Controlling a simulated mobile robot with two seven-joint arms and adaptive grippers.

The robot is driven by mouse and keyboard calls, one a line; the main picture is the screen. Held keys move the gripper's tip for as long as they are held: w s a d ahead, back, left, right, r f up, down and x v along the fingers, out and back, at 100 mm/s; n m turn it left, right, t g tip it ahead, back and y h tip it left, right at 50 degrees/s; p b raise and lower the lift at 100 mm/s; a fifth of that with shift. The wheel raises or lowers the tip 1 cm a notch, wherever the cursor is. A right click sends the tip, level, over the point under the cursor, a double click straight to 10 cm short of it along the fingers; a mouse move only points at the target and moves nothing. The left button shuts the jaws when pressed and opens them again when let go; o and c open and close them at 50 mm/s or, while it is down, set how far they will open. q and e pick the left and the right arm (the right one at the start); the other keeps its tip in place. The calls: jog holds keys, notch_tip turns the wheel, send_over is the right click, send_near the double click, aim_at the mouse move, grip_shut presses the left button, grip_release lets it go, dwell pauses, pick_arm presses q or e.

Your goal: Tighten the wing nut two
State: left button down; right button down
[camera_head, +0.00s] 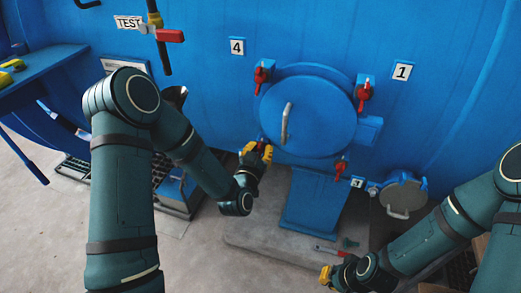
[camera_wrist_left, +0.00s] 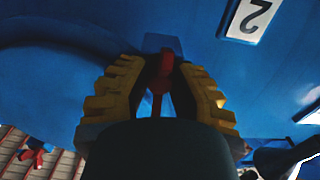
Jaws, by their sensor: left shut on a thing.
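The round blue hatch door (camera_head: 308,116) with a grey handle (camera_head: 287,122) is on the blue vessel wall. The red wing nut two (camera_wrist_left: 161,82) is between the yellow fingers of my left gripper (camera_wrist_left: 160,88), beside the white label 2 (camera_wrist_left: 254,16) in the left wrist view. In the head view, my left gripper (camera_head: 256,153) is at the lower left of the door and mostly hides this nut. It is shut on the nut. My right gripper (camera_head: 328,276) is low at the bottom right, away from the door; its fingers are too small to read.
Other red wing nuts sit at the door's upper left (camera_head: 262,76), upper right (camera_head: 363,92) and lower right (camera_head: 341,168). A blue pedestal (camera_head: 311,203) stands below the door. A small round port (camera_head: 403,194) is at the right. Tools (camera_head: 334,249) lie on the base slab.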

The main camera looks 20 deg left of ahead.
pick_arm(q)
jog(key=shift+r, duration=0.15)
jog(key=c, duration=0.8)
grip_release()
jog(key=s, duration=0.7)
jog(key=shift+s+a, duration=0.15)
jog(key=shift+s, duration=0.05)
